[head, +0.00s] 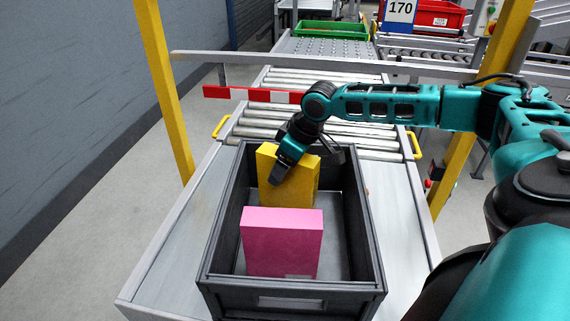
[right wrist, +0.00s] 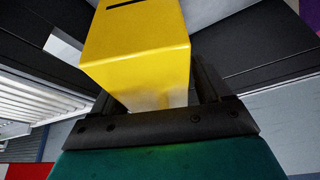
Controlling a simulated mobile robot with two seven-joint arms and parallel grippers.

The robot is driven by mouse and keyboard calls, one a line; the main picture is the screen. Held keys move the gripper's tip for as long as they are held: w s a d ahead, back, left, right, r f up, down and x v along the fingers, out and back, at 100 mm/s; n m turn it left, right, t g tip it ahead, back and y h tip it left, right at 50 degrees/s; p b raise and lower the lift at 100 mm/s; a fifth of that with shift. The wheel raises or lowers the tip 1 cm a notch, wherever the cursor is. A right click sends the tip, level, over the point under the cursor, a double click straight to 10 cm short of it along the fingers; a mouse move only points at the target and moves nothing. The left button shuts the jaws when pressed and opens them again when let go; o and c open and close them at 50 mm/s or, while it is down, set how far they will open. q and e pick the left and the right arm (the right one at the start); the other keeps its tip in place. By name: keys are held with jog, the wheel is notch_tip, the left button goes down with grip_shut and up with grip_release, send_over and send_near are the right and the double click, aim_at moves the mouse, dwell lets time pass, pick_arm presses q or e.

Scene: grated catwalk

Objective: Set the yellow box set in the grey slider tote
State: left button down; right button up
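The grey tote (head: 222,225) stands on the conveyor in the head view, with its open top facing up. The yellow box (head: 303,186) is inside its far half, upright and slightly turned. My right gripper (head: 285,170) reaches down onto the top of the yellow box from the right. In the right wrist view the yellow box (right wrist: 138,52) sits between the fingers, which appear closed on it. Whether the box's bottom touches the tote floor is hidden. My left gripper is not in view.
A pink box (head: 282,243) stands upright in the tote's near half. A red-and-white bar (head: 255,94) and rollers (head: 325,133) lie behind the tote. Yellow posts (head: 165,90) flank the conveyor. A green tote (head: 330,30) and a red tote (head: 437,14) are farther back.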

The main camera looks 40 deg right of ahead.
jog(key=p+v, duration=0.1)
jog(key=v, duration=1.1)
jog(key=shift+s+r, duration=0.1)
dwell(0.4)
